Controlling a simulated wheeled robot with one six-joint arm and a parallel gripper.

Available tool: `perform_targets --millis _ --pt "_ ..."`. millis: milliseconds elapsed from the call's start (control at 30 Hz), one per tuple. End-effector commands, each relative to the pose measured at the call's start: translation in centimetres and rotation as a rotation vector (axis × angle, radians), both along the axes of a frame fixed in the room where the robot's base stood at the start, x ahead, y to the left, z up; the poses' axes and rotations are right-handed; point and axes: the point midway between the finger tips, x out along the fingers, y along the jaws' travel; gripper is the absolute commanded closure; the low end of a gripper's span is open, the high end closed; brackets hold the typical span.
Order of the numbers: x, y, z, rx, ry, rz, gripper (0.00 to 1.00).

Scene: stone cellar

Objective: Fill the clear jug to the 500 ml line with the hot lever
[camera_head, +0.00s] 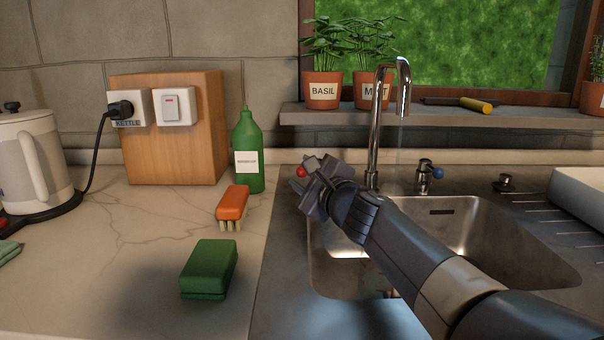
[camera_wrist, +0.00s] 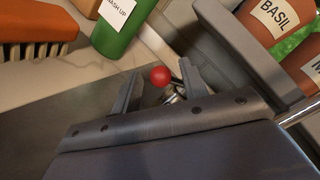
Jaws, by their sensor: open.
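The hot lever with its red knob (camera_head: 301,172) is at the left of the tap (camera_head: 374,130). My gripper (camera_head: 307,178) is at it, jaws open. In the wrist view the red knob (camera_wrist: 160,76) shows between the two open fingers (camera_wrist: 160,84), with gaps on both sides. The metal lever body (camera_wrist: 174,96) is partly hidden behind my gripper. A faint, thin streak like water (camera_head: 399,150) hangs below the spout. I cannot make out the clear jug or its 500 ml line; my arm covers part of the sink (camera_head: 470,235).
The blue-knobbed lever (camera_head: 437,173) is right of the tap. A green bottle (camera_head: 248,150), orange brush (camera_head: 232,203) and green sponge (camera_head: 209,267) stand left of the sink. Basil (camera_head: 323,91) and mint (camera_head: 366,92) pots sit on the sill above. A kettle (camera_head: 28,160) is far left.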

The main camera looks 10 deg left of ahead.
Motion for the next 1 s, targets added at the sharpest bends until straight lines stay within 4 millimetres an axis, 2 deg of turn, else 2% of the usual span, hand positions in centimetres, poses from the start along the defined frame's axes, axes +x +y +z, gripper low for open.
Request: perform_targets --millis 300,500,933,1000 --pt "-4.2 -3.9 0.1 0.000 -0.001 -0.003 0.58" --pt "-6.1 -5.5 0.0 0.000 0.000 -0.002 0.58" --pt "-6.9 -6.2 -0.1 -0.001 0.001 0.001 0.58" --pt "-6.9 -6.1 -0.1 -0.001 0.001 0.001 0.62"
